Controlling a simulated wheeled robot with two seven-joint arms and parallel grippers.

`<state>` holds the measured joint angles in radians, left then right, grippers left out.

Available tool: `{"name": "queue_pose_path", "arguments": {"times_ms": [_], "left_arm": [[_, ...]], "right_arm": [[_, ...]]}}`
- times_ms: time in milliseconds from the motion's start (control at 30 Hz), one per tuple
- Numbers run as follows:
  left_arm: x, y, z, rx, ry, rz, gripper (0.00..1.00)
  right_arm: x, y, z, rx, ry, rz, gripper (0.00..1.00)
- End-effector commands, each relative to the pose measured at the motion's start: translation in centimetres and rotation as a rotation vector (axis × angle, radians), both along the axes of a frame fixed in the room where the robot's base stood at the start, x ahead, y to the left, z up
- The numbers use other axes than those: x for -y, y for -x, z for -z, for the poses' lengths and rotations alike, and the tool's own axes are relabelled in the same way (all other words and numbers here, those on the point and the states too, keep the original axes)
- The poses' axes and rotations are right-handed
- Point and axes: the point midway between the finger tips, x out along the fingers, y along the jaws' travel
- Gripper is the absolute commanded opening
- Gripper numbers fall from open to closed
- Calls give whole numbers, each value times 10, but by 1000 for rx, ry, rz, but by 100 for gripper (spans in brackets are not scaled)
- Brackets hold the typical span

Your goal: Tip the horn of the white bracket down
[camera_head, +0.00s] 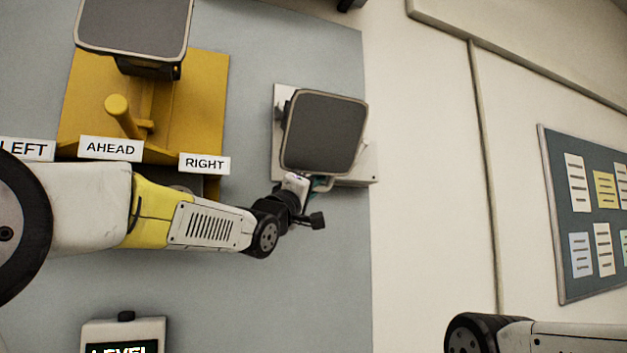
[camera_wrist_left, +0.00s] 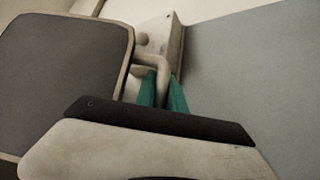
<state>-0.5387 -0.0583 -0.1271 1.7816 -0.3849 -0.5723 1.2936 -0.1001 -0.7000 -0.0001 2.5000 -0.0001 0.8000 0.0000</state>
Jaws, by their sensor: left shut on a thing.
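The white bracket (camera_head: 362,172) is a pale plate on the grey wall panel, and its horn (camera_head: 324,132) has a dark square face with a light rim. In the left wrist view the horn (camera_wrist_left: 62,70) fills the left side, and the bracket's plate (camera_wrist_left: 172,38) shows behind it. My left gripper (camera_head: 318,184) is at the horn's lower edge. Its teal fingers (camera_wrist_left: 162,90) are shut on a pale bent bar (camera_wrist_left: 152,61) beside the horn. The fingertips partly hide the bar. My right gripper is out of view; only part of my right arm shows at bottom right.
A yellow bracket (camera_head: 205,105) with another horn (camera_head: 133,25) and a peg (camera_head: 118,108) stands left, above labels LEFT, AHEAD (camera_head: 110,148) and RIGHT (camera_head: 204,163). A LEVEL box (camera_head: 125,335) is below. A notice board (camera_head: 580,278) hangs at right. The panel below the white bracket is clear.

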Motion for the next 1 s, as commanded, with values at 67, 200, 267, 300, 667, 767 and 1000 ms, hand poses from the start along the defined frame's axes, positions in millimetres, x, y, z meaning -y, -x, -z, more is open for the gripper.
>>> {"name": "queue_pose_path", "arguments": {"times_ms": [67,200,267,300,667,767,1000], "left_arm": [[-1,-1,0,1,1,-1,0],[-2,-2,-1,2,2,-1,0],[-2,-2,-1,2,2,-1,0],[-2,-2,-1,3,3,-2,0],[-2,-2,-1,3,3,-2,36],[-2,-2,-1,3,3,-2,36],[-7,6,3,3,3,-2,36]], "right_arm": [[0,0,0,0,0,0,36],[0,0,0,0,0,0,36],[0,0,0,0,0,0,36],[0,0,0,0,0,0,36],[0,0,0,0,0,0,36],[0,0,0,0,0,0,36],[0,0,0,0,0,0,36]]}}
